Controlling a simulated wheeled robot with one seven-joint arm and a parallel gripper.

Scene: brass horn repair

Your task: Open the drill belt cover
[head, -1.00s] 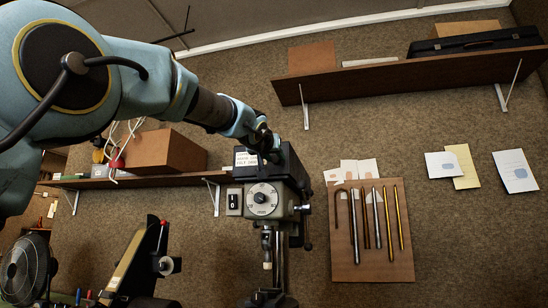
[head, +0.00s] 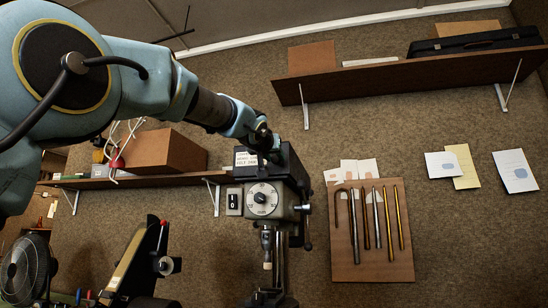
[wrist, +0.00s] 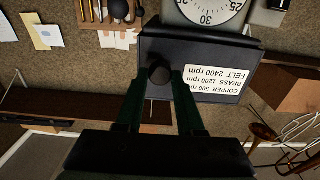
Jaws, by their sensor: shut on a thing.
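The drill belt cover (head: 291,163) is a black box on top of the drill press (head: 262,200) in the head view. It looks closed in both views. In the wrist view the cover (wrist: 205,50) shows upside down, with a white speed label (wrist: 215,82) and a round black knob (wrist: 160,72) near its edge. My gripper (wrist: 157,88) is shut on this knob, its two dark green fingers on either side of it. In the head view my gripper (head: 266,148) is at the cover's top, partly hidden by my own wrist.
A tool board (head: 345,255) with several rods hangs right of the drill. A shelf (head: 150,181) with a brown box (head: 170,151) is to the left, and another shelf (head: 400,76) is at the upper right. A fan (head: 25,268) stands at the lower left.

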